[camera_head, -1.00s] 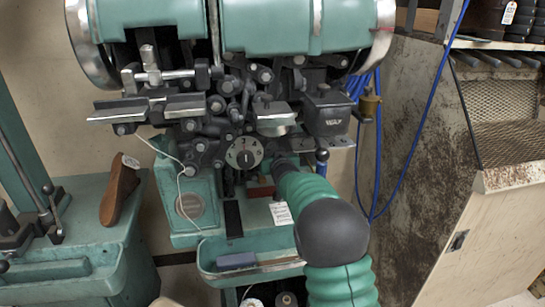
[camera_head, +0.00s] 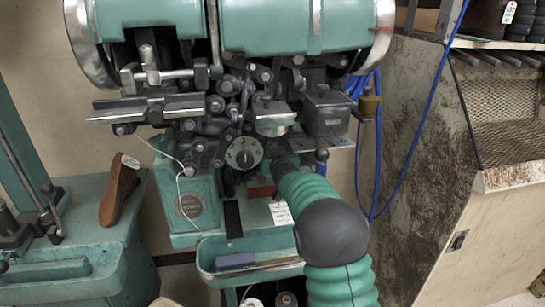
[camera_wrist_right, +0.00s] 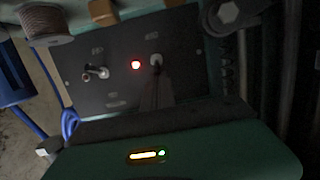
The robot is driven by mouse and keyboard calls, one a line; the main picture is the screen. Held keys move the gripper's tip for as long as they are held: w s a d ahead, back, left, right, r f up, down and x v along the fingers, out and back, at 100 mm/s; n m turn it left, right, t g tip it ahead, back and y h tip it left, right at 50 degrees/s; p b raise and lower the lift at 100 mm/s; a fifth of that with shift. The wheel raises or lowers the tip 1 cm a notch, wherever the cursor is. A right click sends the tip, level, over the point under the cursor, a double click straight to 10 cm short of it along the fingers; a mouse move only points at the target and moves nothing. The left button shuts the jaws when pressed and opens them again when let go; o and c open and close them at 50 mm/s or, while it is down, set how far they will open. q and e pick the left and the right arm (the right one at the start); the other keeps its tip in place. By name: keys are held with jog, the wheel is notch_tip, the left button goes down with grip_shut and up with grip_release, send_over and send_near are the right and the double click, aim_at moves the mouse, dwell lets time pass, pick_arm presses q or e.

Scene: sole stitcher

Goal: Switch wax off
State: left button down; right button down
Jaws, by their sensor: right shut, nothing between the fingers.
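In the right wrist view a dark control panel (camera_wrist_right: 115,85) carries a toggle switch (camera_wrist_right: 98,72) on the left, a lit red lamp (camera_wrist_right: 135,64) and a second switch (camera_wrist_right: 156,59) on the right. My right gripper (camera_wrist_right: 157,68) is shut and empty, its dim fingertips at or just below the right switch; I cannot tell whether they touch it. The panel labels are unreadable. In the head view a black box (camera_head: 326,112) on the green stitcher bears a faint label. My right arm reaches in under it, and its gripper is hidden there. My left gripper is not in view.
A round dial (camera_head: 244,153) sits mid-machine, above a green tray (camera_head: 225,268). A blue cable (camera_head: 405,150) hangs at the right beside a worn cabinet (camera_head: 440,210). A spool (camera_wrist_right: 45,22) is near the panel.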

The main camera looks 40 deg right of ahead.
jog(key=shift+f, duration=0.1)
dwell(0.3)
jog(key=shift+f+b, duration=0.5)
jog(key=shift+f, duration=0.05)
jog(key=shift+r, duration=0.2)
jog(key=shift+r+p, duration=0.6)
jog(key=b+v, duration=0.2)
jog(key=v, duration=0.8)
jog(key=shift+b, duration=0.4)
